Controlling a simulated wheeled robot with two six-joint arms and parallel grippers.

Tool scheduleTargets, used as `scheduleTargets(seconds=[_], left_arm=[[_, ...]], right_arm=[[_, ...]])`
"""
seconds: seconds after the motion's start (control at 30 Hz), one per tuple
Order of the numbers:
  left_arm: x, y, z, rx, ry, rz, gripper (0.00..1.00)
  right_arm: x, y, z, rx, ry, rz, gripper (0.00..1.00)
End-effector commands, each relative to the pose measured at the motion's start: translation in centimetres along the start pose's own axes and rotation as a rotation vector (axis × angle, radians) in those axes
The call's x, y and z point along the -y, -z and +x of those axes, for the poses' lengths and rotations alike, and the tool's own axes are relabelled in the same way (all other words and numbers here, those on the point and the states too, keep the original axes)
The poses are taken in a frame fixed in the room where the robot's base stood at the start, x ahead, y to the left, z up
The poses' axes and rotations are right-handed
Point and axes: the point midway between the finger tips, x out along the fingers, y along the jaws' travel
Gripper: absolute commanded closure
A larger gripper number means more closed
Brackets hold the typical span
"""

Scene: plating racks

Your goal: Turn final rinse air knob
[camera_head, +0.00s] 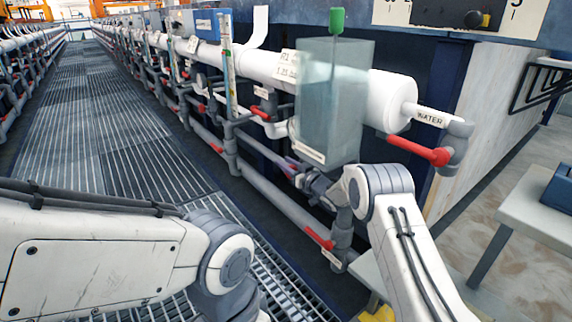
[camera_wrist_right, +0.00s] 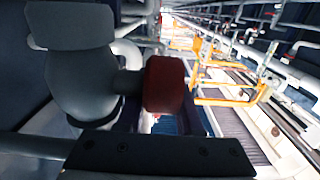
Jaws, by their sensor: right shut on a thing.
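A dark red knob (camera_wrist_right: 163,85) shows in the middle of the right wrist view, on a short stem from a grey valve body (camera_wrist_right: 80,80). My right gripper (camera_wrist_right: 165,118) is at this knob and shut on it. In the head view my right gripper (camera_head: 305,178) reaches in among the pipes, just below the clear tank (camera_head: 335,100). There the arm and gripper largely hide the knob. How far the knob is turned cannot be told. My left arm crosses the lower left of the head view, and its gripper is out of frame.
Several red-handled valves sit along the grey pipes, one at the WATER pipe (camera_head: 420,151) and one low down (camera_head: 319,238). A thick white pipe (camera_head: 385,100) runs behind the tank. A pale table (camera_head: 530,210) stands at right. The grated walkway (camera_head: 110,140) at left is clear.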

Motion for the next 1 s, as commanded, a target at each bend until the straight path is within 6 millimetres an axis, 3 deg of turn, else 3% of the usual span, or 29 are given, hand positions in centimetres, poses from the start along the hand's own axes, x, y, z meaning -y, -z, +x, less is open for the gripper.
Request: scheduleTargets(seconds=[0.7,0.73,0.77,1.0], left_arm=[[0.0,0.0,0.0,0.0,0.0,0.0,0.53],[0.0,0.0,0.0,0.0,0.0,0.0,0.53],[0.0,0.0,0.0,0.0,0.0,0.0,0.53],[0.0,0.0,0.0,0.0,0.0,0.0,0.53]], right_arm=[[0.16,-0.11,-0.02,0.002,0.004,-0.001,1.0],[0.17,-0.11,-0.02,0.002,0.004,-0.001,0.57],[0.16,-0.11,-0.02,0.002,0.004,0.0,0.53],[0.09,-0.06,-0.01,0.001,0.002,0.0,0.53]])
